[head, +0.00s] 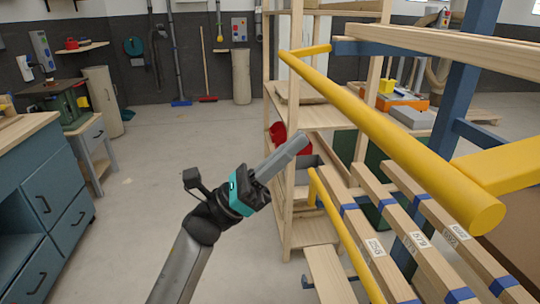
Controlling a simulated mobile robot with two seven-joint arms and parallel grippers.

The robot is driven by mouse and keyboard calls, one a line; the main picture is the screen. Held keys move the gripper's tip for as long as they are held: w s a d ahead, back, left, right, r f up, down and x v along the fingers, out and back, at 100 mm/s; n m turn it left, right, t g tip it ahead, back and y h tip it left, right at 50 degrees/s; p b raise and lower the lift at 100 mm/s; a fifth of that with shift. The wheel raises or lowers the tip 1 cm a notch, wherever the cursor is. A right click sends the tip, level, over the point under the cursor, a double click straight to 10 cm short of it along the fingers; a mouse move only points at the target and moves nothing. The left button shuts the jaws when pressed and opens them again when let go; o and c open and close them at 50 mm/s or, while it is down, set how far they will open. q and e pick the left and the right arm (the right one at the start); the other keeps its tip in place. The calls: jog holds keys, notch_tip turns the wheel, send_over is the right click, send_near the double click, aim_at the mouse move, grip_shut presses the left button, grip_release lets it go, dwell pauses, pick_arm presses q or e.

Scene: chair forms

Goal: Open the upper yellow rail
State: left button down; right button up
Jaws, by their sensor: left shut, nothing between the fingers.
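The upper yellow rail (385,130) is a thick round bar. It runs from the upper middle of the head view down to the right, with a yellow arm (308,50) at its far end and another (505,165) at its near end. It stands above the tagged wooden bars. My left gripper (298,143) is shut and empty, to the left of the rail and apart from it in the picture. Its fingers point up and right, in front of the wooden shelf. My right gripper is not in view.
A thinner lower yellow rail (342,235) runs below, beside wooden bars (370,235) with blue bands and paper tags. A wooden shelf (288,200) with a red bin (278,134) stands behind my gripper. A blue drawer cabinet (45,190) is at left. The floor between is clear.

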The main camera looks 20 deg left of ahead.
pick_arm(q)
notch_tip(320, 180, up, 6)
jog(key=w+d+p, duration=0.1)
jog(key=p, duration=0.1)
jog(key=shift+d, duration=0.3)
jog(key=shift+a+r+y+p, duration=0.15)
jog(key=shift+r+y+p, duration=0.2)
jog(key=shift+p, duration=0.3)
jog(key=shift+s, duration=0.1)
jog(key=shift+s+a+r+g+y+p, duration=0.15)
jog(key=shift+r+g+y+p, duration=0.35)
jog(key=shift+r+p, duration=0.55)
jog(key=shift+a+r+g+y+p, duration=0.15)
jog(key=shift+r+g+y+p, duration=0.35)
jog(key=shift+p, duration=0.85)
jog(key=shift+s+a+r+g+y+p, duration=0.15)
jog(key=shift+r+g+y+p, duration=0.3)
jog(key=shift+r+p, duration=0.75)
